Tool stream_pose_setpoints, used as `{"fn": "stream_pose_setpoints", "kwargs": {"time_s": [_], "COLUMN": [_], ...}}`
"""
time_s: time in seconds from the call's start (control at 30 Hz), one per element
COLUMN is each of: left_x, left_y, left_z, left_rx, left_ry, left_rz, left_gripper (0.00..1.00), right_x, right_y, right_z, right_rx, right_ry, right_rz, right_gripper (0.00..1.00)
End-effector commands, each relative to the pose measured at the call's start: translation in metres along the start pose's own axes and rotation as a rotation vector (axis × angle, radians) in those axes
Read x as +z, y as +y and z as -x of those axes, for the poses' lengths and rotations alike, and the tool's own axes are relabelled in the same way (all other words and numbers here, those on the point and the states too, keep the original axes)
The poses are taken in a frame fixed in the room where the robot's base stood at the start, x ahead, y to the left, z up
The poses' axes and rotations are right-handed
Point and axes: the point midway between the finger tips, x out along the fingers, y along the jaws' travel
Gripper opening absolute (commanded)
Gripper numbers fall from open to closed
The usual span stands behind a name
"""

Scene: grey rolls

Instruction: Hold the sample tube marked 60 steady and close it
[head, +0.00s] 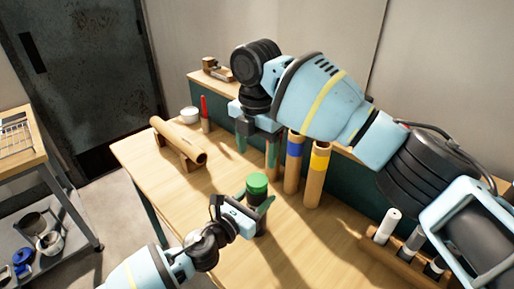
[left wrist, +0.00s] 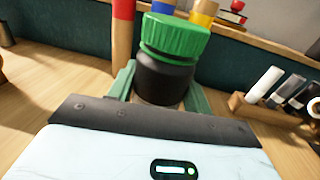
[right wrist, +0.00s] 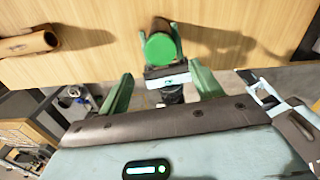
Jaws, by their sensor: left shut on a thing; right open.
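A dark tube (left wrist: 163,82) with a green ribbed cap (left wrist: 176,35) stands upright in the left wrist view. The cap is on its top, with a green ring just beneath; I cannot tell how tight it is. No mark 60 is readable. My left gripper (head: 255,208) is shut around the tube's dark body, below the green cap (head: 257,183) in the head view. My right gripper (head: 257,146) is open and empty, behind and above the tube. In the right wrist view the green cap (right wrist: 160,47) shows beyond the open fingers, not between them.
Cardboard-coloured rolls with a blue band (head: 294,160) and a yellow band (head: 318,172) stand behind the tube. A roll lies on a wooden cradle (head: 180,142) at left, near a red marker (head: 205,112) and a white cup (head: 189,115). A wooden rack (head: 395,255) is at right. Front tabletop is clear.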

Motion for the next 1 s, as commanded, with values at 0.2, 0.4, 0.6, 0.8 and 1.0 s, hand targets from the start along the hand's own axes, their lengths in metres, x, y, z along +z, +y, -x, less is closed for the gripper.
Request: {"fn": "stream_pose_setpoints", "kwargs": {"time_s": [0.2, 0.4, 0.6, 0.8, 1.0], "left_x": [0.0, 0.0, 0.0, 0.0, 0.0], "left_y": [0.0, 0.0, 0.0, 0.0, 0.0], "left_z": [0.0, 0.0, 0.0, 0.0, 0.0], "left_rx": [0.0, 0.0, 0.0, 0.0, 0.0], "left_ry": [0.0, 0.001, 0.001, 0.0, 0.0], "left_rz": [0.001, 0.001, 0.001, 0.001, 0.001], "left_gripper": [0.0, 0.0, 0.0, 0.0, 0.0], "right_x": [0.001, 0.001, 0.001, 0.001, 0.001], "right_y": [-0.001, -0.001, -0.001, -0.001, -0.001], "right_z": [0.001, 0.001, 0.001, -0.004, -0.029], "right_rx": [-0.001, -0.001, -0.001, -0.001, -0.003], "right_ry": [0.003, 0.003, 0.003, 0.003, 0.004], "right_rz": [0.21, 0.268, 0.268, 0.267, 0.266], "right_gripper": [0.65, 0.65, 0.65, 0.65, 0.65]}}
